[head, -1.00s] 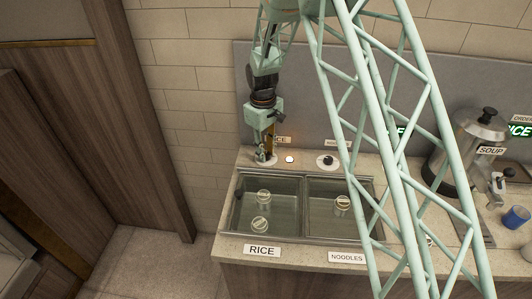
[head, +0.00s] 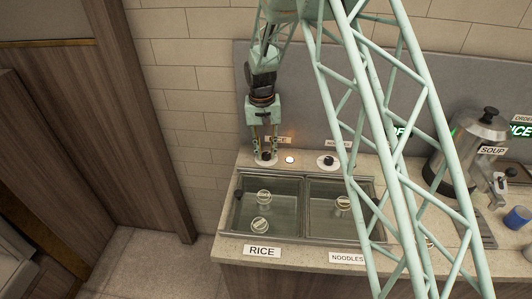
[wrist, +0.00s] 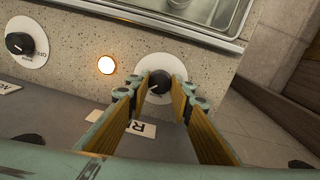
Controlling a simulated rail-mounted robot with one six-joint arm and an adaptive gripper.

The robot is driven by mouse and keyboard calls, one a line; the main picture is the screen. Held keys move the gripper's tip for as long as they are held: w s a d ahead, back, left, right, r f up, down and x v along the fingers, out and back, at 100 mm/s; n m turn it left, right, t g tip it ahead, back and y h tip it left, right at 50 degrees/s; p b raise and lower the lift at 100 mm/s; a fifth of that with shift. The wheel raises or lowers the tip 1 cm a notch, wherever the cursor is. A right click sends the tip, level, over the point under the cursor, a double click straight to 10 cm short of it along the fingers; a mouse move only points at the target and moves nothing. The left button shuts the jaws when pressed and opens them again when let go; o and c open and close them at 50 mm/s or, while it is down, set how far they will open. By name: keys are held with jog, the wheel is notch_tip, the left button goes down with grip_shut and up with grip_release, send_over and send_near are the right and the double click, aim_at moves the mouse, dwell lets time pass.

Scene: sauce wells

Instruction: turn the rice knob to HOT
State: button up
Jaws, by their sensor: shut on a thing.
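The rice knob (wrist: 160,84) is a black dial on a white round plate (wrist: 152,62) in the wrist view. In the head view the rice knob (head: 266,156) stands on the counter behind the left well. My gripper (wrist: 159,90) has its two yellow-lined fingers on either side of the knob and is shut on it. In the head view my gripper (head: 266,150) points straight down over the knob. The plate's markings are too small or covered, so I cannot tell the knob's setting. A round light (wrist: 106,65) beside the knob glows warm white.
The noodles knob (head: 328,160) is to the right. Two glass-like wells (head: 305,205) lie in front, labelled RICE (head: 262,251) and NOODLES (head: 346,258). A soup urn (head: 480,140) and a blue cup (head: 517,217) stand farther right. A grey backsplash (head: 300,90) rises behind.

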aim_at(264, 154)
jog(key=shift+m, duration=2.1)
jog(key=o, duration=0.9)
jog(key=r, duration=1.2)
jog(key=shift+w+a, duration=0.15)
jog(key=shift+a, duration=0.15)
